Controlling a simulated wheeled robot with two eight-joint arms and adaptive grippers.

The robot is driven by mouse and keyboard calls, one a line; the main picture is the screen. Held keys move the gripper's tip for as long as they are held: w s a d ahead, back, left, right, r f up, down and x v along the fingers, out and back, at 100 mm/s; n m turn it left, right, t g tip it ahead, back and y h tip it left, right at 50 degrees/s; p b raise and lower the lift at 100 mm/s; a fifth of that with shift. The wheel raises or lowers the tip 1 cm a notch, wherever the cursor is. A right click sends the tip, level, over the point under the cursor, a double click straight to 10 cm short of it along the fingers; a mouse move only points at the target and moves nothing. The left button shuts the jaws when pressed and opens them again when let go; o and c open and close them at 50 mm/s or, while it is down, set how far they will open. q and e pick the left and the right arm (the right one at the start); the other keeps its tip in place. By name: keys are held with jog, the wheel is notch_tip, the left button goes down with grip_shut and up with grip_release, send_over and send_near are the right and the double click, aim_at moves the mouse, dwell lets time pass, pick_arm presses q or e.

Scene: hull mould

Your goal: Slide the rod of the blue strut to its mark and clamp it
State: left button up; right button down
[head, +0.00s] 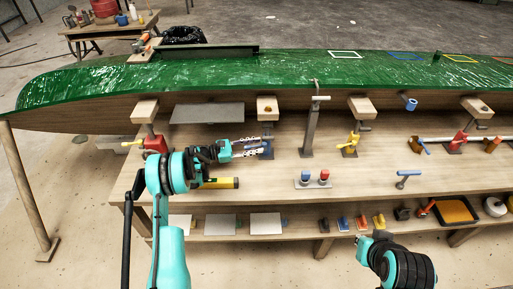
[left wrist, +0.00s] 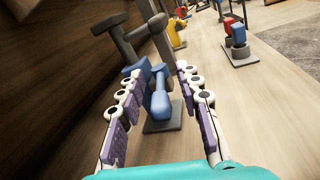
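The blue strut (head: 268,152) stands on the bench under a wooden pad (head: 268,106); my left gripper's fingers partly hide it in the head view. In the left wrist view, its blue clamp lever (left wrist: 160,97) and dark base plate (left wrist: 163,125) show between the fingers. My left gripper (head: 268,147) is open, with a finger on each side of the lever; it also shows in the left wrist view (left wrist: 152,85). I cannot tell whether the fingers touch it. The rod's mark cannot be made out. My right gripper (head: 363,241) is low in front of the bench, its fingers unclear.
The green hull (head: 200,75) lies above the bench (head: 260,185). A red strut (head: 155,143), a yellow strut (head: 350,143) and a tall grey post (head: 310,130) stand nearby. A plate with red and blue knobs (head: 315,179) is right of my left gripper. Clear bench lies between.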

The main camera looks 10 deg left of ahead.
pick_arm(q)
jog(key=shift+w+d, duration=0.2)
jog(key=shift+d, duration=0.15)
grip_shut()
